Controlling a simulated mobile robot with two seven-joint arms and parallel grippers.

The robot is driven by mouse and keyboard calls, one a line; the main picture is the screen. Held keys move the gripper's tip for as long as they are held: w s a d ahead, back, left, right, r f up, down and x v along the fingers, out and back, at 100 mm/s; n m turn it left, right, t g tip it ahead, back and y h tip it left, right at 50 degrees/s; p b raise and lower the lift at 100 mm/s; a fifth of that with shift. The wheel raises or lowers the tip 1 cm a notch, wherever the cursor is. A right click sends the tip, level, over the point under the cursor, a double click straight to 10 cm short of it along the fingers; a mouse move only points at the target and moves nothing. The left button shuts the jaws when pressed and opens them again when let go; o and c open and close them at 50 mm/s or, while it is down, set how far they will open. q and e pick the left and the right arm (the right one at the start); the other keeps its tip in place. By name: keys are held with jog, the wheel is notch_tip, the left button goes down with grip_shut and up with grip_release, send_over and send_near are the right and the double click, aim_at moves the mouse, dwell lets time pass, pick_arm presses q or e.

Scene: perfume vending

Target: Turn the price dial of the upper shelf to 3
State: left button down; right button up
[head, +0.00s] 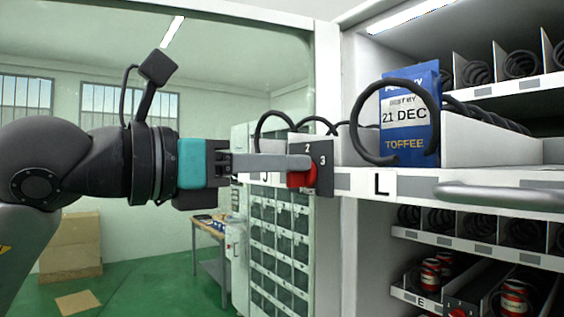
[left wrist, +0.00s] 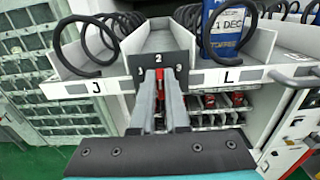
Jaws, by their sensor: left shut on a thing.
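The price dial is a red knob (head: 302,180) on a dark plate (head: 326,180) at the front edge of the upper shelf (head: 420,183). The plate shows a 2 at its top and a 3 at its right side. In the left wrist view the red knob (left wrist: 159,76) shows as a narrow upright strip below the 2, between the fingers. My left gripper (head: 308,164) reaches in from the left and is shut on the knob. The fingers partly cover the knob, so I cannot tell its exact setting. My right gripper is not in view.
A blue toffee bag (head: 410,115) stands in a black coil right of the dial, above the label L (head: 381,184). A grey handle bar (head: 500,196) juts out at the right. Red cans (head: 514,297) stand on a lower shelf. The room left of the machine is open.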

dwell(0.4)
pick_arm(q)
jog(key=shift+s+d+f+m+b, duration=0.15)
jog(key=shift+m+b, duration=0.85)
jog(key=shift+m, duration=1)
jog(key=shift+s+d+f+m+b, duration=0.15)
jog(key=shift+m+b, duration=0.9)
jog(key=shift+m, duration=0.95)
jog(key=shift+s+m+b, duration=0.15)
jog(key=shift+m+b, duration=0.85)
jog(key=shift+m, duration=1)
jog(key=c, duration=0.9)
grip_release()
